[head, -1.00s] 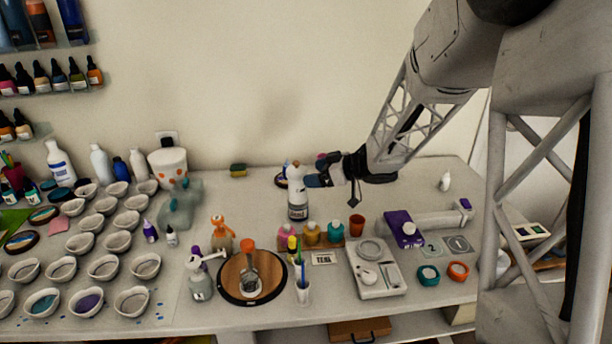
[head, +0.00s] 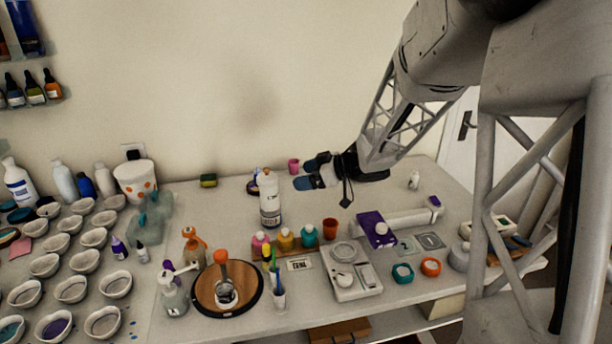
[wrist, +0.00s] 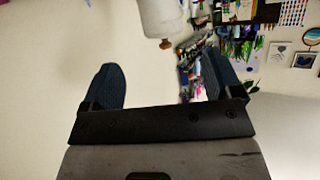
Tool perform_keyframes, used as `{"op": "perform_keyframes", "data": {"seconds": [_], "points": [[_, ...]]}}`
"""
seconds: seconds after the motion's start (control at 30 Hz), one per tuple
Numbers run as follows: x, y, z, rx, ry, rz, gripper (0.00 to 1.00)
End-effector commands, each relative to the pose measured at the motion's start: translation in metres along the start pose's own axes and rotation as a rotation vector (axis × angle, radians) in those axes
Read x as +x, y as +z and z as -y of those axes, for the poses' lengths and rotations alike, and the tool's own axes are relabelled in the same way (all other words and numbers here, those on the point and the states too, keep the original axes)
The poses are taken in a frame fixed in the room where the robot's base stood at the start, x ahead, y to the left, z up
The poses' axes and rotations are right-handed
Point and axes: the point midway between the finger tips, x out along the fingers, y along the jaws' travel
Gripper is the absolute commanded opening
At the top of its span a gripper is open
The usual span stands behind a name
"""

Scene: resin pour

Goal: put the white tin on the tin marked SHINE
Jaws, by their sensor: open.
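A pale grey-white round tin (head: 460,257) stands at the right of the table, close to my own struts; I cannot tell whether it is the white tin. I can read no SHINE mark on anything, so I cannot pick out that tin. My gripper (head: 308,172) is open and empty above the back of the table, right of a tall white bottle (head: 268,200). In the wrist view its two dark blue fingers (wrist: 160,82) are wide apart. A white body with a brown tip, probably the bottle (wrist: 160,18), shows beyond them.
Small coloured bottles, a TEAL card (head: 299,264) and a scale (head: 350,275) fill the middle front. Several cups crowd the left. A pink cup (head: 294,166) stands behind.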

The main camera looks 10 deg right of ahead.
Motion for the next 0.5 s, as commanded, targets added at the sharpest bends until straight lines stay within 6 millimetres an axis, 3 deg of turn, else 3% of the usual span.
{"op": "perform_keyframes", "data": {"seconds": [0.3,0.5], "points": [[0.0,-0.002,0.0,-0.003,0.011,0.0,0.85],[-0.005,-0.014,-0.002,-0.021,0.105,0.008,0.85]]}}
